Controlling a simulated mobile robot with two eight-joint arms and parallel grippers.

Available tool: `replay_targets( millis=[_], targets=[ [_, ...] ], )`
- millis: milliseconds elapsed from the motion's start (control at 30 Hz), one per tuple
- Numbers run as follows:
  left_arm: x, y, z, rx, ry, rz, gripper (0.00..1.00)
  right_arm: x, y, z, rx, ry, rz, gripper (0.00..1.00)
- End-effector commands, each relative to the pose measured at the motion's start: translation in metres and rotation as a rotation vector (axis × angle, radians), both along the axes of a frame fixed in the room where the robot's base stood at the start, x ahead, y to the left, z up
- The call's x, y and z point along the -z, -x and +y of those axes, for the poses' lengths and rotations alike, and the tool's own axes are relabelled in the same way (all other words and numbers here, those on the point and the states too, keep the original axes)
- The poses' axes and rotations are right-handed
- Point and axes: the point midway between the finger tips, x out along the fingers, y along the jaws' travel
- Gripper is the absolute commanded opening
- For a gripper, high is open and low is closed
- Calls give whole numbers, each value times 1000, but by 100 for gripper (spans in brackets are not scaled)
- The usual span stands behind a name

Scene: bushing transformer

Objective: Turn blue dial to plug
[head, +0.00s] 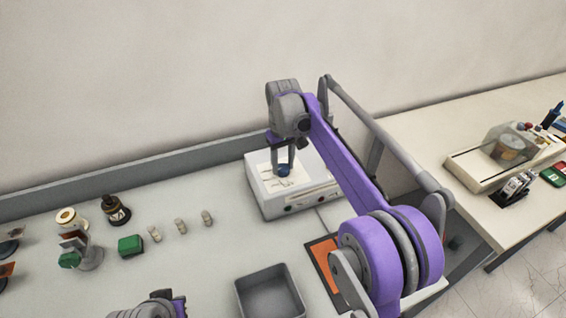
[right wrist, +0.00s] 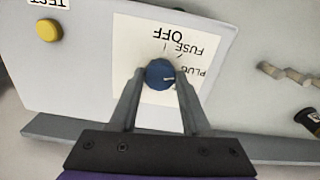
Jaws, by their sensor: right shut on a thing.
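The blue dial (head: 283,170) sits on the top face of the white tester box (head: 262,203). In the right wrist view the dial (right wrist: 160,74) is on a white label (right wrist: 130,60) reading OFF, FUSE and PLUG, upside down in this view. The white line on the dial points right, towards the PLUG marking. My right gripper (head: 282,165) comes down from above and is shut on the dial, with one finger on each side; it also shows in the right wrist view (right wrist: 160,80). Only part of my left arm shows at the bottom edge; its fingertips are not visible.
A yellow button (right wrist: 48,30) is on the box beside the label. Bottles, a green block (head: 130,245) and several small cylinders (head: 181,226) stand to the left. Another device (head: 505,155) is at right.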

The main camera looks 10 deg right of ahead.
Motion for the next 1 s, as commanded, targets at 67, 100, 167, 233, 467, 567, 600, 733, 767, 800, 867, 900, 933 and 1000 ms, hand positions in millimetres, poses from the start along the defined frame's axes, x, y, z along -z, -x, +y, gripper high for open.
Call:
replay_targets(
  millis=[67, 100, 167, 233, 467, 567, 600, 733, 767, 800, 867, 900, 933, 1000],
  targets=[
    [-1, 0, 0, 0, 0, -1, 0, 0, 0, 0, 29, 0, 1, 0],
    [-1, 0, 0, 0, 0, -1, 0, 0, 0, 0, 43, 0, 1, 0],
    [-1, -1, 0, 0, 0, -1, 0, 0, 0, 0, 58, 0, 1, 0],
    [-1, -1, 0, 0, 0, -1, 0, 0, 0, 0, 72, 0, 1, 0],
    [-2, -1, 0, 0, 0, -1, 0, 0, 0, 0, 86, 0, 1, 0],
    [-2, -1, 0, 0, 0, -1, 0, 0, 0, 0, 86, 0, 1, 0],
    [-2, -1, 0, 0, 0, -1, 0, 0, 0, 0, 86, 0, 1, 0],
    [-2, -1, 0, 0, 0, -1, 0, 0, 0, 0, 85, 0, 1, 51],
    [-1, -1, 0, 0, 0, -1, 0, 0, 0, 0, 85, 0, 1, 57],
    [-1, -1, 0, 0, 0, -1, 0, 0, 0, 0, 85, 0, 1, 64],
    [-1, -1, 0, 0, 0, -1, 0, 0, 0, 0, 85, 0, 0, 75],
    [-1, -1, 0, 0, 0, -1, 0, 0, 0, 0, 85, 0, 0, 78],
    [-1, -1, 0, 0, 0, -1, 0, 0, 0, 0, 85, 0, 0, 78],
    [-2, -1, 0, 0, 0, -1, 0, 0, 0, 0, 85, 0, 0, 78]
  ],
)
